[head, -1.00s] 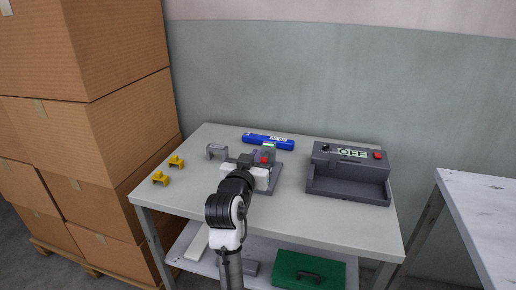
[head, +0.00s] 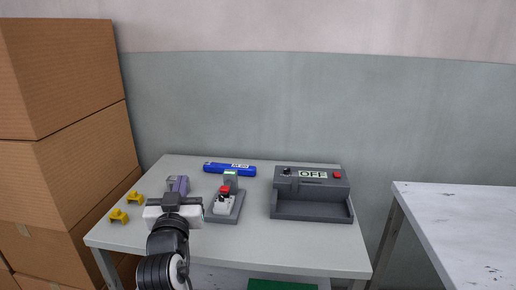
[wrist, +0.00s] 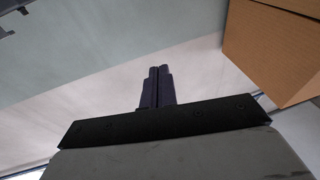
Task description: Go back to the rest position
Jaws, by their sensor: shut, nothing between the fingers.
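My gripper (head: 178,182) is at the left part of the table in the head view, its fingers pointing toward the back wall. In the wrist view its dark fingers (wrist: 160,70) are together, with nothing between them and only wall and a box behind. To its right, apart from it, stands a fixture with a red top (head: 225,190) and a white part on a grey base (head: 236,215). The grey bracket behind my gripper is largely hidden or merges with the fingers.
The table (head: 290,243) also holds a blue bar (head: 230,169), two yellow pieces (head: 118,216) and a grey box with an OFF label (head: 312,174). Cardboard boxes (head: 62,75) are stacked left. A second table (head: 450,225) stands right, its visible top clear.

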